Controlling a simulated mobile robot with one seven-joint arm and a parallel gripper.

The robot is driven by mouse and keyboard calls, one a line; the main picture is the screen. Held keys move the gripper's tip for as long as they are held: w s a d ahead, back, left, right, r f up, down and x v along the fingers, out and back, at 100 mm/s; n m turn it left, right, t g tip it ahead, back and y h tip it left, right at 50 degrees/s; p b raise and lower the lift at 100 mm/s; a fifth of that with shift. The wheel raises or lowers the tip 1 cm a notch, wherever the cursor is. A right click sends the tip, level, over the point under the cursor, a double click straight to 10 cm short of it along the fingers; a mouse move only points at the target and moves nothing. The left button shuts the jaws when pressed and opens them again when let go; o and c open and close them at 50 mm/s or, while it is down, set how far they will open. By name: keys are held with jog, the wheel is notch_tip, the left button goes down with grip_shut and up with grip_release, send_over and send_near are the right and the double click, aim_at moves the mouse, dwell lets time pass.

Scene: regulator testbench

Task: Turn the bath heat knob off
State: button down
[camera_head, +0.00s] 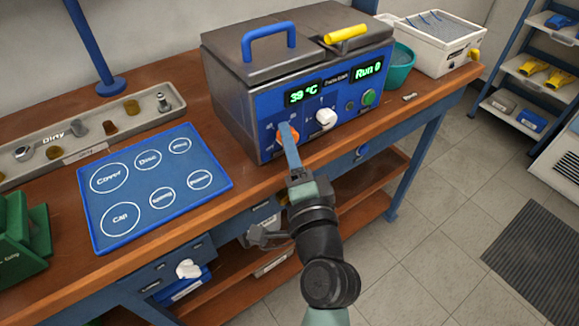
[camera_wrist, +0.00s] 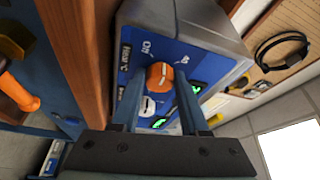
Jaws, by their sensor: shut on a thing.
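The bath (camera_head: 265,75) is a grey metal box with a blue front panel, standing on the wooden bench. Its displays read "39 °C" and "Run 0". The orange heat knob (camera_head: 291,134) is at the panel's left. It also shows in the wrist view (camera_wrist: 159,75), between my finger tips, with a white pointer line and printed marks beside it. My gripper (camera_head: 287,128) reaches the panel from the front, its fingers shut on the orange knob. In the head view the fingers hide part of the knob. The exact mark the pointer meets is too small to read.
A white knob (camera_head: 326,118) and a green button (camera_head: 369,97) sit to the right on the same panel. A blue mat (camera_head: 150,222) with labelled circles lies left of the bath. A teal bowl (camera_head: 400,70) and a white bin (camera_head: 440,47) stand right.

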jog(key=n+b, duration=0.2)
jog(key=b, duration=0.1)
jog(key=f+n+t+y+b, duration=0.1)
jog(key=b, duration=0.3)
jog(key=n+b, duration=0.2)
jog(key=b, duration=0.2)
jog(key=shift+d+f+n+y, duration=0.2)
jog(key=shift+n+y, duration=0.1)
jog(key=shift+y, duration=0.1)
jog(key=n+y+b, duration=0.1)
jog(key=n+b, duration=0.2)
jog(key=b, duration=0.2)
jog(key=shift+r+t+b, duration=0.15)
jog(key=shift+t+b, duration=0.15)
jog(key=shift+w+r+n+y+b, duration=0.1)
jog(key=shift+r+n+y+b, duration=0.1)
jog(key=shift+n+y+b, duration=0.55)
jog(key=shift+b, duration=0.45)
jog(key=shift+r, duration=0.1)
jog(key=shift+c, duration=2.1)
grip_release()
jog(key=v, duration=1.3)
